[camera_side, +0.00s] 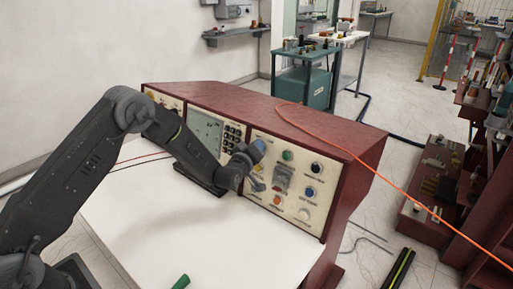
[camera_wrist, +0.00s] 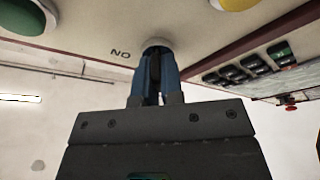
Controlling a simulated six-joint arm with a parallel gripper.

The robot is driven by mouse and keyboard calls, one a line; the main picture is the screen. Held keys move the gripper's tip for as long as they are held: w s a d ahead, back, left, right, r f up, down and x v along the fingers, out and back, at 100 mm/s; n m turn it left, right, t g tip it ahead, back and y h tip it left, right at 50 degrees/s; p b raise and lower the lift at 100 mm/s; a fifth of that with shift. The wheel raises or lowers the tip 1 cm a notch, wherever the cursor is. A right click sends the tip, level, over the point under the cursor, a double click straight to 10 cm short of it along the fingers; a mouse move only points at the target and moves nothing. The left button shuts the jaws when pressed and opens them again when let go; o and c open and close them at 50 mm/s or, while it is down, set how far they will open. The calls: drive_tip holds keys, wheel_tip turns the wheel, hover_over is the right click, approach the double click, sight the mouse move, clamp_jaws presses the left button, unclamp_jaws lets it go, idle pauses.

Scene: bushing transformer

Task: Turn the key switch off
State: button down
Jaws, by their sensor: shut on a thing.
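The key switch (camera_wrist: 157,43) is on the control panel, and its pale round collar shows at the fingertips in the wrist view. My gripper (camera_wrist: 154,75) is shut on it, with its two dark blue fingers close together. The fingers hide the key itself, so I cannot tell its angle. A printed label (camera_wrist: 120,53) beside the collar reads "NO" in this view. In the side view my gripper (camera_side: 257,150) is at the upper left of the right-hand panel (camera_side: 320,194), where the switch is hidden.
A green button (camera_side: 288,155), dark knobs (camera_side: 317,167) and an orange button (camera_side: 277,199) stand near my gripper on the panel. A yellow button (camera_wrist: 236,4) is also close. The white desk top (camera_side: 180,235) is mostly clear. An orange cable (camera_side: 345,150) crosses the red console.

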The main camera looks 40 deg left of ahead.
drive_tip(key=c, duration=1.3)
unclamp_jaws()
drive_tip(key=shift+o, duration=0.2)
drive_tip(key=v, duration=1.3)
drive_tip(key=shift+s+d, duration=0.15)
drive_tip(key=shift+s, duration=0.2)
drive_tip(key=shift+r, duration=0.1)
